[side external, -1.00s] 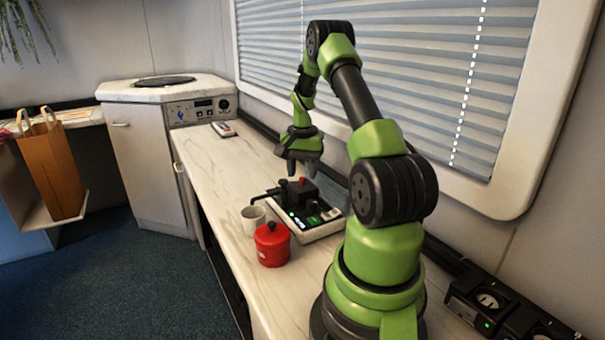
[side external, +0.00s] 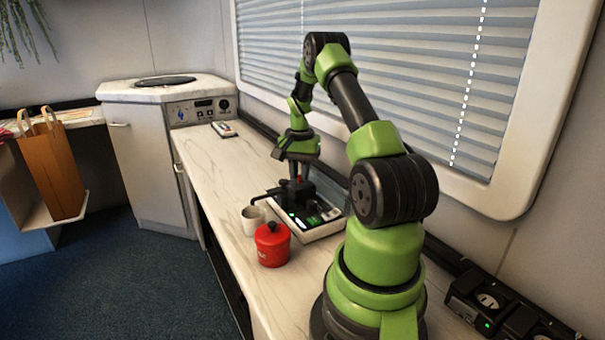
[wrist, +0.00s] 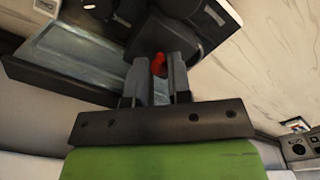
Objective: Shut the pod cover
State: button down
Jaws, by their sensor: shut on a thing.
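The small black machine (side external: 300,193) stands on a tray (side external: 326,232) on the counter, with a black handle sticking out to its left. A red knob (wrist: 158,64) sits on it and shows between my fingertips in the wrist view. My gripper (side external: 297,178) points down over the machine's top, shut on the red knob. The wrist view shows my gripper (wrist: 157,75) from behind, its two grey fingers on either side of the knob. The knob looks like part of the pod cover, but my fingers hide much of it. I cannot tell how far the cover is open.
A white mug (side external: 253,220) and a red lidded canister (side external: 272,246) stand close in front of the machine. The counter (side external: 222,175) is clear towards the far end, where a small remote-like device (side external: 224,129) lies. The window blind (side external: 400,70) rises behind.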

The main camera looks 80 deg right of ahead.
jog(key=shift+w+d, duration=1.5)
jog(key=shift+d, duration=0.1)
jog(key=c, duration=1.1)
grip_release()
jog(key=shift+o, duration=0.2)
notch_tip(320, 180, up, 10)
jog(key=shift+w+a, duration=0.1)
jog(key=shift+a, duration=0.05)
